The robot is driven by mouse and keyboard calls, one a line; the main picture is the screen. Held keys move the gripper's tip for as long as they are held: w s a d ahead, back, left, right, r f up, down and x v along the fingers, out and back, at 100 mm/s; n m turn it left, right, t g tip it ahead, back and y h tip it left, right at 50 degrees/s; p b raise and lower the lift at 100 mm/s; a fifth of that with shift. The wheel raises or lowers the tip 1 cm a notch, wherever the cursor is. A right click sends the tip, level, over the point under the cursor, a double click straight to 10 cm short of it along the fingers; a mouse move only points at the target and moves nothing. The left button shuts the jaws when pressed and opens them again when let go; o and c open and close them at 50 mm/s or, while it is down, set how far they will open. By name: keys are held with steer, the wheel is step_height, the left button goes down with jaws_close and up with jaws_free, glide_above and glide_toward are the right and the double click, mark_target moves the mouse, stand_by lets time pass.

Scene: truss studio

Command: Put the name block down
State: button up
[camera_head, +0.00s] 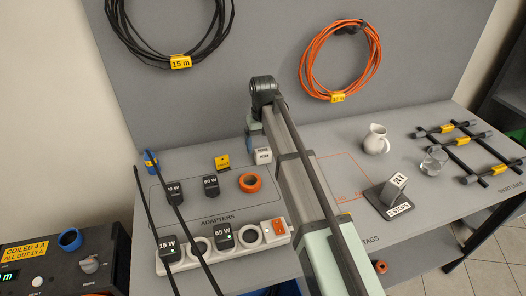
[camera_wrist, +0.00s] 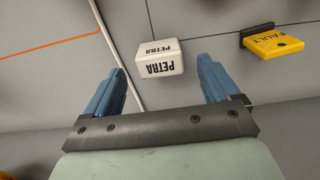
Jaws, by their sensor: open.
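The name block (camera_head: 262,156) is a small white block marked PETRA. It appears to rest on the grey bench top, just outside the adapters outline. In the wrist view the name block (camera_wrist: 158,58) sits between and slightly beyond my fingertips, with a gap to each blue finger. My gripper (camera_wrist: 162,66) is open and holds nothing. In the head view my arm hides part of the bench, and only a bit of blue finger shows beside the block.
A yellow FAULT tag (camera_wrist: 273,43) lies near the block; the head view shows it (camera_head: 222,162) too. A white jug (camera_head: 376,139) and a glass (camera_head: 433,161) stand right.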

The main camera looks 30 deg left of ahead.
mark_target(263, 150)
step_height(263, 150, up, 8)
stand_by(0.4)
steer(key=shift+f, duration=0.1)
